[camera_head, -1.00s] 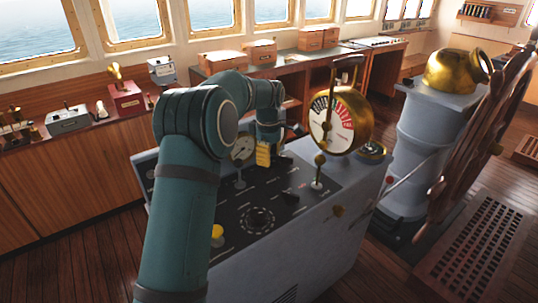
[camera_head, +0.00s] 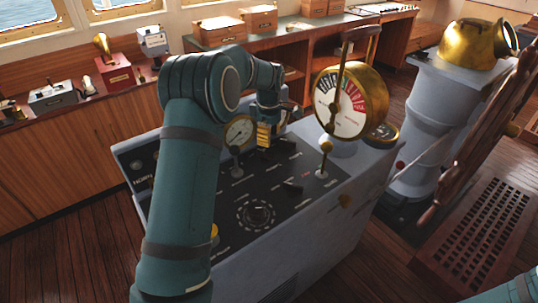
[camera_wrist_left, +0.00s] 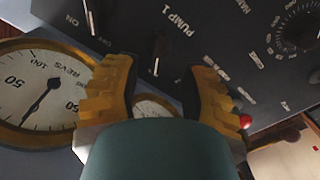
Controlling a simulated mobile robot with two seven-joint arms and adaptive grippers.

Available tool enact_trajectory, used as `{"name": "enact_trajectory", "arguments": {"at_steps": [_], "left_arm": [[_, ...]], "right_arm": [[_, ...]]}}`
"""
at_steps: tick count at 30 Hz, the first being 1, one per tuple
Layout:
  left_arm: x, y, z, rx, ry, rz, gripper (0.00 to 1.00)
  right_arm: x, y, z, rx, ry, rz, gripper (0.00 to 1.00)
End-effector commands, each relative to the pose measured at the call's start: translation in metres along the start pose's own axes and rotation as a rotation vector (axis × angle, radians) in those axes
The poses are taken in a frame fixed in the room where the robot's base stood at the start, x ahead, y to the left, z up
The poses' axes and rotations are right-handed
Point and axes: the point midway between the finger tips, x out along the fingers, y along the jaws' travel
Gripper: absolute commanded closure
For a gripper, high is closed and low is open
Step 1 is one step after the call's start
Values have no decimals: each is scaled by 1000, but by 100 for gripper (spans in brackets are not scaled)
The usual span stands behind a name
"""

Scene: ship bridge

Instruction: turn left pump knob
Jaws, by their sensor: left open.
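The grey console's dark panel (camera_head: 215,205) carries several knobs and levers. In the left wrist view, a dark knob with a white pointer line (camera_wrist_left: 158,50) sits beside the label "PUMP 1". My left gripper (camera_wrist_left: 162,80), with yellow fingers, is open, its fingers on either side of this knob's line of sight and apart from it. In the head view, the left gripper (camera_head: 264,136) is above the far part of the panel, right of the small round gauge (camera_head: 239,131). The arm and gripper hide part of the panel there. My right gripper is out of view.
A brass telegraph dial (camera_head: 340,103) with an upright lever stands right of the gripper. A large round dial (camera_head: 257,213) is on the near panel. A brass-rimmed "REVS" gauge (camera_wrist_left: 42,95) is close to the left finger. A wooden wheel (camera_head: 478,130) stands at right.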

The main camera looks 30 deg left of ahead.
Motion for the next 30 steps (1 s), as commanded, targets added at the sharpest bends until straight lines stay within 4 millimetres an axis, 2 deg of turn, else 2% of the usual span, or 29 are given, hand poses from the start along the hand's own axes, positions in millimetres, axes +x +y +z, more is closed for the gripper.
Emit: {"name": "enact_trajectory", "arguments": {"at_steps": [1, 6, 12, 25, 26, 27, 29, 30], "left_arm": [[13, -1, 0, 0, 0, -4, 58], [44, -1, 0, 1, 0, -3, 58], [67, 0, 0, 1, 1, -1, 58], [74, 0, 0, 1, 0, 1, 58], [74, 0, 0, 1, 0, 0, 62], [74, 0, 0, 1, 0, 1, 76], [74, 0, 0, 1, 0, 1, 97], [74, 0, 0, 1, 0, 1, 100]], "right_arm": [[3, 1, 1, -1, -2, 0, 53], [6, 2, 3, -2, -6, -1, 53], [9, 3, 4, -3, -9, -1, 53], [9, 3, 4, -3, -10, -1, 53], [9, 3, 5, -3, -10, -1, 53], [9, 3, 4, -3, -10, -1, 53], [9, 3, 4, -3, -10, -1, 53], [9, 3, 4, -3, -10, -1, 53]]}}
